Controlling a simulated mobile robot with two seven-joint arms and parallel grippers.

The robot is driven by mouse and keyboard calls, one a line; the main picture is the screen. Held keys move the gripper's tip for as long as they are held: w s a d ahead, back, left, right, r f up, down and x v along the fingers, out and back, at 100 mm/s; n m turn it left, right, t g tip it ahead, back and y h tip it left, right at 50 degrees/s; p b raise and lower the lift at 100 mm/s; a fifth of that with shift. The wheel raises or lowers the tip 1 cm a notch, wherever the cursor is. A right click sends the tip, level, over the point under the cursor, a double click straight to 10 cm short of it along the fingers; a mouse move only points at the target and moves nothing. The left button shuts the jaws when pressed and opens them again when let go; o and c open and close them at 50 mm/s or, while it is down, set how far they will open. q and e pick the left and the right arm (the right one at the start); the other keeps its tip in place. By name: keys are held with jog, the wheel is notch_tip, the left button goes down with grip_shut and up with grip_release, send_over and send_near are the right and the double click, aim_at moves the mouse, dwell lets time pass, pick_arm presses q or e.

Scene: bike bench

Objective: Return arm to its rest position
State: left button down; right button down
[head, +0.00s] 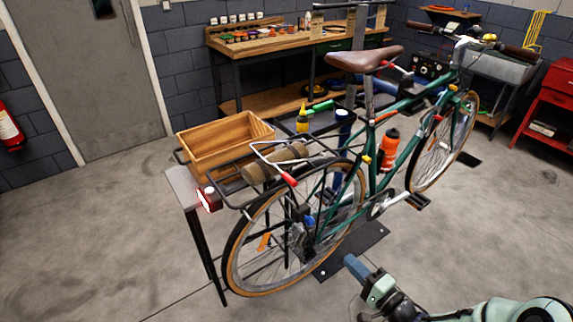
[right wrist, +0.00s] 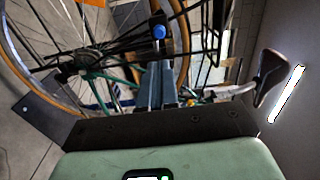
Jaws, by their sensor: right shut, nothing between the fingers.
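My right gripper (head: 356,267) is at the lower middle of the head view, in front of the rear wheel and apart from the bicycle. Its blue-grey fingers also show in the right wrist view (right wrist: 157,86), shut together with nothing between them. The arm comes in from the lower right. The green bicycle (head: 378,158) stands upright with its rear wheel (head: 231,272) toward me. A blue round part (right wrist: 159,31) near the rear hub shows beyond the fingertips in the wrist view. My left gripper is not in the head view.
A wooden crate (head: 208,160) sits on a small side table (head: 181,184) by the rear rack. A dark stand plate (head: 352,252) lies on the floor under the bicycle. A workbench (head: 283,42) is at the back, a red cabinet (head: 548,110) at right. Floor at left is clear.

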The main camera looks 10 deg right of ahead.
jog(key=shift+f, duration=0.1)
jog(key=s+a+f+n+g+h+p, duration=0.2)
jog(key=s+a+f+g+p, duration=0.15)
jog(key=f, duration=0.55)
jog(key=s+a+f+n+g+h+p, duration=0.15)
jog(key=s+a+f+g, duration=0.3)
jog(key=f, duration=0.55)
jog(key=s+a+f+n+g+p, duration=0.2)
jog(key=s+a+f+n+g, duration=0.1)
jog(key=s, duration=0.6)
jog(key=s+a+f+n+g+p, duration=0.2)
jog(key=s+a+n+g, duration=0.1)
jog(key=s+g, duration=0.3)
jog(key=s, duration=0.2)
jog(key=shift+s+f+g, duration=0.3)
jog(key=shift+s+f, duration=0.05)
jog(key=shift+f, duration=0.05)
jog(key=shift+w, duration=0.1)
